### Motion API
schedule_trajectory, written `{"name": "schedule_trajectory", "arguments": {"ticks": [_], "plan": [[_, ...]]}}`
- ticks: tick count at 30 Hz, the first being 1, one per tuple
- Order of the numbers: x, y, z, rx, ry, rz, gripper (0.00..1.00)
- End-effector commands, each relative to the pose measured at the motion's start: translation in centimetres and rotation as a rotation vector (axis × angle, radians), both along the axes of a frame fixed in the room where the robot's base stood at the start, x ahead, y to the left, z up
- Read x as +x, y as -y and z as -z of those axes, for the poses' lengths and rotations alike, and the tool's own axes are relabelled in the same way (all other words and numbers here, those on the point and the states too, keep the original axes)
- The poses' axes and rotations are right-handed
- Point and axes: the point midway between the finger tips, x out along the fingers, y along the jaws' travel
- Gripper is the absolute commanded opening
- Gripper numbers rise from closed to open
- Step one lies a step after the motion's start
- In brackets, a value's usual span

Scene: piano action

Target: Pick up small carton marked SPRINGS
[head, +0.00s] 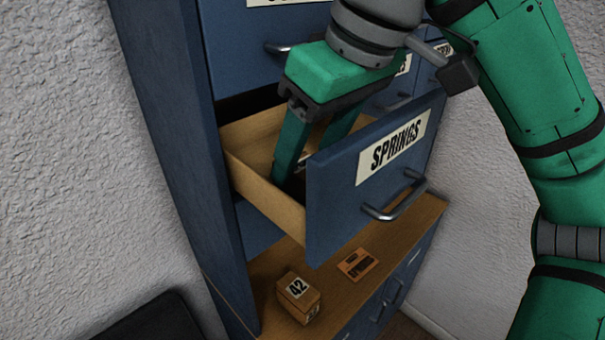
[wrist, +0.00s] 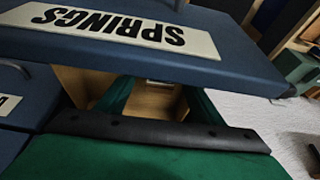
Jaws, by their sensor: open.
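The blue drawer labelled SPRINGS (head: 338,186) is pulled out of the cabinet. My gripper (head: 302,168) is open, its green fingers reaching down into the drawer; the drawer front hides part of them. A small pale patch (head: 303,159) shows between the fingers, and a pale edge (wrist: 160,83) shows between them in the wrist view. I cannot tell whether this is a carton, or read any marking on it.
A small tan carton marked 42 (head: 299,297) stands on the wooden ledge (head: 338,294) below the drawer. The cabinet's tall blue side panel (head: 165,130) is to the left. Other closed drawers are above and behind. A dark flat object (head: 150,322) is at the lower left.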

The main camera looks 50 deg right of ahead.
Motion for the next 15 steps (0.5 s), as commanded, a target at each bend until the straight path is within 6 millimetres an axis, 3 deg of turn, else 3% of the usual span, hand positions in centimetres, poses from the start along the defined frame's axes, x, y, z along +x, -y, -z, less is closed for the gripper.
{"name": "schedule_trajectory", "arguments": {"ticks": [6,15], "plan": [[1.0,-0.2,2.4,0.0,0.0,-0.002,0.61],[1.1,-0.2,2.7,0.001,0.0,-0.001,0.61]]}}
